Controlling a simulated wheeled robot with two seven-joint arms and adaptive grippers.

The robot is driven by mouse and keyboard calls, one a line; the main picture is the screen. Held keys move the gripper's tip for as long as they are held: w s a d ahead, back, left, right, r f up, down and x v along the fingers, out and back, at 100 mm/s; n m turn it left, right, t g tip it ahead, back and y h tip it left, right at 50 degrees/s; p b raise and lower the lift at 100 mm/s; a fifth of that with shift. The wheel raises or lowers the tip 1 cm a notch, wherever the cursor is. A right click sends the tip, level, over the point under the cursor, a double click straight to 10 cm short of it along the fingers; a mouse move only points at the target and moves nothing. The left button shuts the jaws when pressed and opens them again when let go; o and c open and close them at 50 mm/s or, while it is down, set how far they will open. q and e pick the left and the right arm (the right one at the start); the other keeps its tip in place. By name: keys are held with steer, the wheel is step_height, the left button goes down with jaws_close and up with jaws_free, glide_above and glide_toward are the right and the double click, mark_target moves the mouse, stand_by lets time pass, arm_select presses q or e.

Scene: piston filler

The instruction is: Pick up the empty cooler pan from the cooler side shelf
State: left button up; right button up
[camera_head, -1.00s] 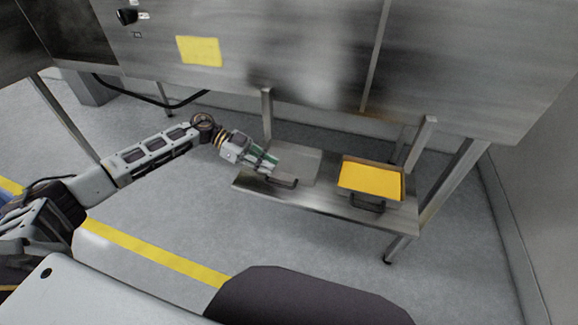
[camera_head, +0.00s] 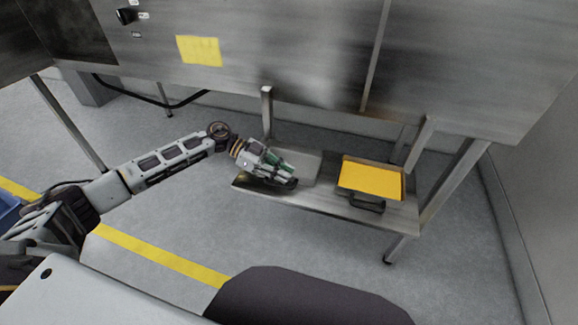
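The empty cooler pan (camera_head: 308,163), a flat grey metal pan, lies on the left part of the cooler side shelf (camera_head: 325,204). My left gripper (camera_head: 292,179) is at the pan's front edge, over the front handle, and hides the handle and part of the pan. Its green-padded fingers point right. I cannot tell whether they are open or shut on the handle. My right gripper is not in view.
A second pan with yellow contents (camera_head: 370,180) and a dark front handle sits on the shelf's right part. The steel cooler body (camera_head: 290,60) overhangs the shelf. Shelf legs (camera_head: 440,195) stand at the right. The floor in front is clear.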

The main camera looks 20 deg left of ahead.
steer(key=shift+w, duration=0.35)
arm_select(q)
jaws_close()
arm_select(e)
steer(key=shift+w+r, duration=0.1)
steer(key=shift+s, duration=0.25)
